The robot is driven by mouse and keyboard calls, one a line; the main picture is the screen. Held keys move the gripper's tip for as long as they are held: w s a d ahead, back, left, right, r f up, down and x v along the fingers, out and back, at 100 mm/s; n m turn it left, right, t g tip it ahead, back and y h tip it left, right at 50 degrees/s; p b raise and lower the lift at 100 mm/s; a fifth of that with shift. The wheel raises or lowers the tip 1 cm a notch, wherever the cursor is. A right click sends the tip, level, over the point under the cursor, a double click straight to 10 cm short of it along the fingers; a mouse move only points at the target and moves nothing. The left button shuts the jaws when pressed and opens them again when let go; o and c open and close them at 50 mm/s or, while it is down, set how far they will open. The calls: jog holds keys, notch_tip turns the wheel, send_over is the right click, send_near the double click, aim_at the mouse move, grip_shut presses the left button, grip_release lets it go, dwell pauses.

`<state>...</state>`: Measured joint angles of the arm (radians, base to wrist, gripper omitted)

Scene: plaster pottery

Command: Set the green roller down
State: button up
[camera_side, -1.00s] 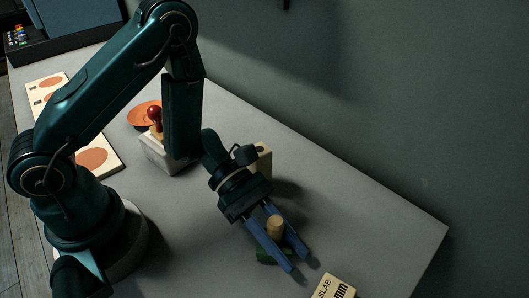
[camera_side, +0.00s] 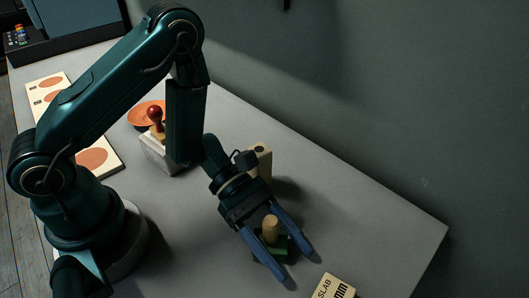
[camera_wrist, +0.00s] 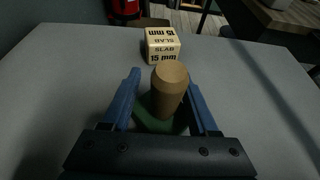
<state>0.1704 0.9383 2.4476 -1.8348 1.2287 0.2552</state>
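The green roller shows as an upright tan wooden handle (camera_side: 270,228) with a dark green part (camera_side: 284,241) low around its foot. In the wrist view the handle (camera_wrist: 171,88) stands above the green part (camera_wrist: 146,121). The green part appears to rest on the table; its underside is hidden. My gripper (camera_side: 297,267) is open, its two blue fingers on either side of the handle with wide-spread tips. In the wrist view the handle stands between the fingers (camera_wrist: 164,84), closer to the right one; a gap shows on the left.
A tan block marked SLAB 15 mm (camera_wrist: 162,45) lies just beyond the fingertips. A wooden block with a hole (camera_side: 262,160) stands behind my gripper. A box with a red-knobbed tool (camera_side: 155,115), an orange dish (camera_side: 140,112) and a board with orange discs (camera_side: 100,160) are left. The right table is clear.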

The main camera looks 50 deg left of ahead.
jog(key=shift+r, duration=0.3)
jog(key=shift+w+a+r, duration=0.1)
jog(key=shift+a+r, duration=0.15)
jog(key=shift+r, duration=0.1)
jog(key=v, duration=1.1)
jog(key=shift+a, duration=0.15)
jog(key=s+a+r+m+t+y, duration=0.2)
jog(key=m+y, duration=0.4)
jog(key=m, duration=0.3)
jog(key=s+a+r+m+t+y, duration=0.3)
jog(key=a+r+m+y, duration=0.2)
jog(key=r+m+y, duration=0.2)
jog(key=shift+s+a+r+m+t, duration=0.2)
jog(key=shift+r+m+t, duration=0.1)
jog(key=shift+m, duration=0.7)
